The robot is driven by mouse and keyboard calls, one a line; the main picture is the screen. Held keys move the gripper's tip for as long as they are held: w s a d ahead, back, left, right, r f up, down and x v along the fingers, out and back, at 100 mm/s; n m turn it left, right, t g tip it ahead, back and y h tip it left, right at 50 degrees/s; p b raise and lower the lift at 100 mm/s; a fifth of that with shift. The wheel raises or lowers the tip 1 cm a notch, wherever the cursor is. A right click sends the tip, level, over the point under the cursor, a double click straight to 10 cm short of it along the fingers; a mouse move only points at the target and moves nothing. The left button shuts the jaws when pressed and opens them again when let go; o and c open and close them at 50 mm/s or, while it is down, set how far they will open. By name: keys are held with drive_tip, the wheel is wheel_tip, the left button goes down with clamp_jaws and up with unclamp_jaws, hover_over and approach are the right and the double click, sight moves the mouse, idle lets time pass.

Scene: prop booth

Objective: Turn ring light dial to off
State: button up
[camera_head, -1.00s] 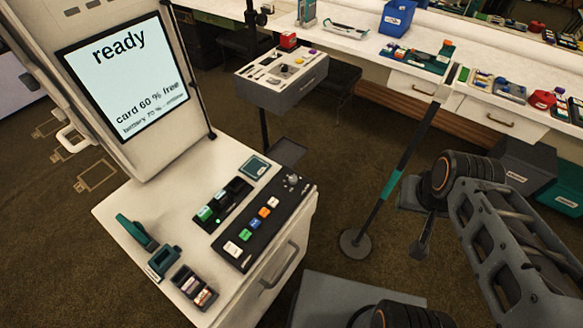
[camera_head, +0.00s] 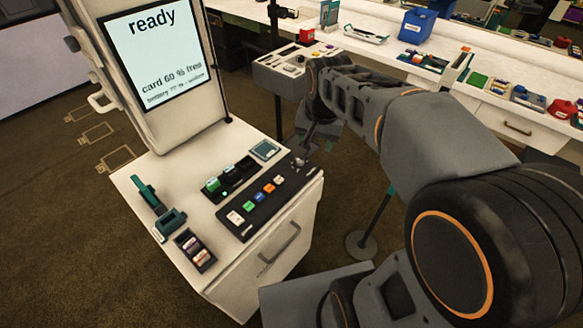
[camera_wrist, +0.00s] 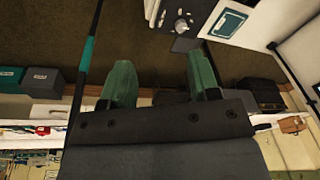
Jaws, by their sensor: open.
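A dark control panel (camera_head: 262,200) lies on the white cabinet top below the "ready" screen. A small grey dial (camera_head: 299,161) sits at its far right end, close to my arm's end and partly hard to make out. The dial also shows in the wrist view as a round knob (camera_wrist: 181,25) with white marks beside it. My gripper (camera_wrist: 160,60) is open and empty, its green fingers spread apart. In the picture, the dial lies beyond the fingertips, nearer the right finger. No contact shows. In the head view the gripper is largely hidden behind my arm.
Coloured buttons (camera_head: 261,197) run along the panel. A card slot block (camera_head: 229,180) and a teal-framed pad (camera_head: 265,150) are beside it. A dark pole with a teal band (camera_wrist: 87,55) stands near the gripper. A second panel table (camera_head: 277,74) stands behind.

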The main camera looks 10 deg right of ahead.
sight(300, 162)
drive_tip(key=w+f+m+g+b, duration=0.2)
drive_tip(key=w+f+m+b, duration=0.4)
drive_tip(key=w, duration=0.7)
drive_tip(key=shift+m, duration=0.6)
wheel_tip(300, 162, down, 13)
drive_tip(key=shift+d+b, duration=0.1)
drive_tip(key=shift+b, duration=0.2)
drive_tip(key=shift+f, duration=0.85)
drive_tip(key=c, duration=0.9)
